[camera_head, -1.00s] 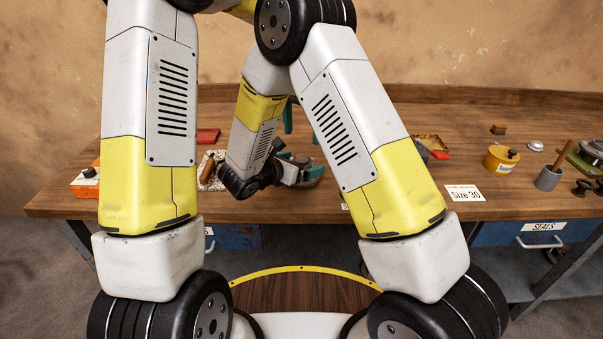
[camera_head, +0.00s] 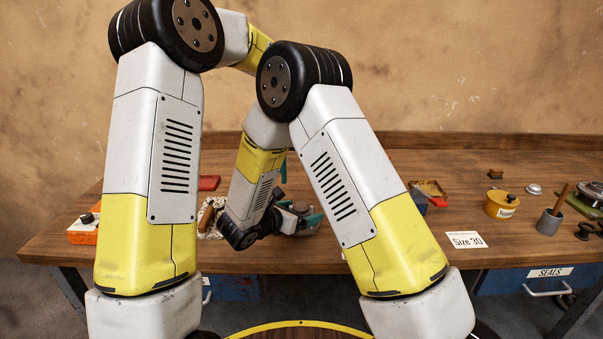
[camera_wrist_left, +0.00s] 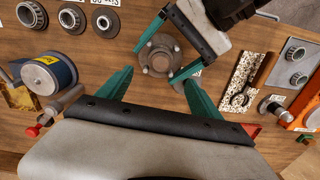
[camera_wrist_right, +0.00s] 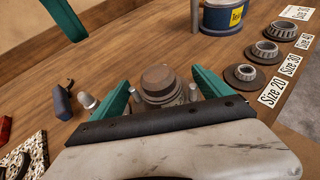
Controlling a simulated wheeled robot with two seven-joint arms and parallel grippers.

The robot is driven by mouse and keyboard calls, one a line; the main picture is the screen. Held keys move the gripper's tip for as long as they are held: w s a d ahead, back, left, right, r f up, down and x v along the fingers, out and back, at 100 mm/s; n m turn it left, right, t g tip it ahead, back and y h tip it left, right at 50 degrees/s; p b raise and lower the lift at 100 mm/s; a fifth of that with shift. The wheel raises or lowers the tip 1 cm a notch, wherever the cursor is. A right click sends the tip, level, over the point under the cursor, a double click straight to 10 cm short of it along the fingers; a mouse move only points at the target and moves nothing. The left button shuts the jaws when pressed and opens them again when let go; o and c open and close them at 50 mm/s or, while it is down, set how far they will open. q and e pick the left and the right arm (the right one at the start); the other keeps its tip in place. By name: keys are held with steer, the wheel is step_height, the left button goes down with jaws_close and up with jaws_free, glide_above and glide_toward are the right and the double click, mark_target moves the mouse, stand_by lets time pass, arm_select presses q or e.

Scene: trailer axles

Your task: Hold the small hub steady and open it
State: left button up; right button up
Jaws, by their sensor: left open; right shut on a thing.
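The small hub (camera_wrist_left: 160,55) is a grey round flange with a raised centre, standing on the wooden bench. The right wrist view shows its brownish cap (camera_wrist_right: 158,82) on top. My right gripper (camera_wrist_right: 162,84) is shut on the hub, with green fingers on both sides; this also shows in the left wrist view. My left gripper (camera_wrist_left: 154,80) is open and empty above the bench, its fingers apart with the hub showing ahead between them. In the head view the hub is hidden behind my right gripper (camera_head: 310,222), and little of my left gripper (camera_head: 284,172) shows.
Bearings (camera_wrist_left: 105,20) with size cards stand beside a blue can (camera_wrist_left: 45,75). A speckled mat (camera_wrist_left: 243,70) with a tool lies on the hub's other side.

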mark_target(302, 205)
arm_select(q)
step_height(302, 205, down, 9)
steer(key=n, duration=1.6)
steer(key=shift+s, duration=0.1)
jaws_close()
steer(key=shift+r, duration=0.1)
steer(key=shift+r, duration=0.25)
stand_by(0.5)
